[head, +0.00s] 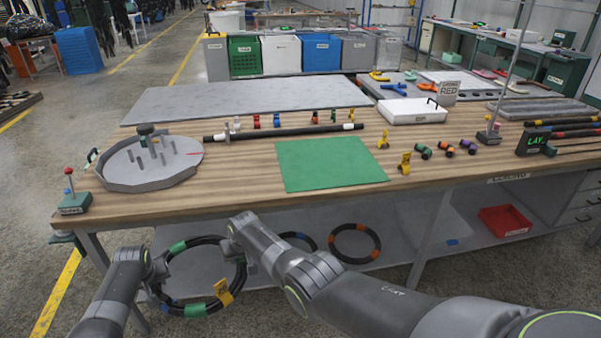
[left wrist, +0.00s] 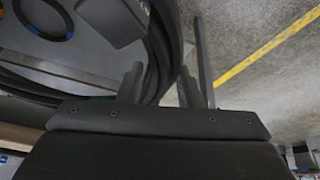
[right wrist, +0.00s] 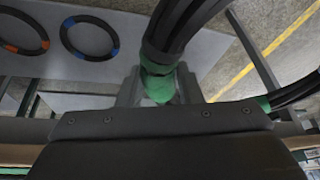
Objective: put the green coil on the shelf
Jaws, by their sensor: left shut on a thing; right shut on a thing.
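The green coil (head: 178,247) is a ring of black hose with green bands and a yellow tag (head: 222,292). It hangs upright in front of the table, between my two grippers. My left gripper (head: 160,268) is shut on its left side. In the left wrist view the black hose (left wrist: 158,50) runs at the fingers (left wrist: 165,85). My right gripper (head: 232,250) is shut on its upper right side; the right wrist view shows a green band (right wrist: 158,85) between the fingers. The grey shelf (head: 320,265) is under the tabletop, behind the coil.
An orange-banded coil (head: 355,243) and a blue-banded coil (head: 297,240) lie on the shelf. A red bin (head: 505,221) stands further right. The wooden table edge (head: 300,207) overhangs the shelf. A table leg (head: 424,255) stands right of the coils.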

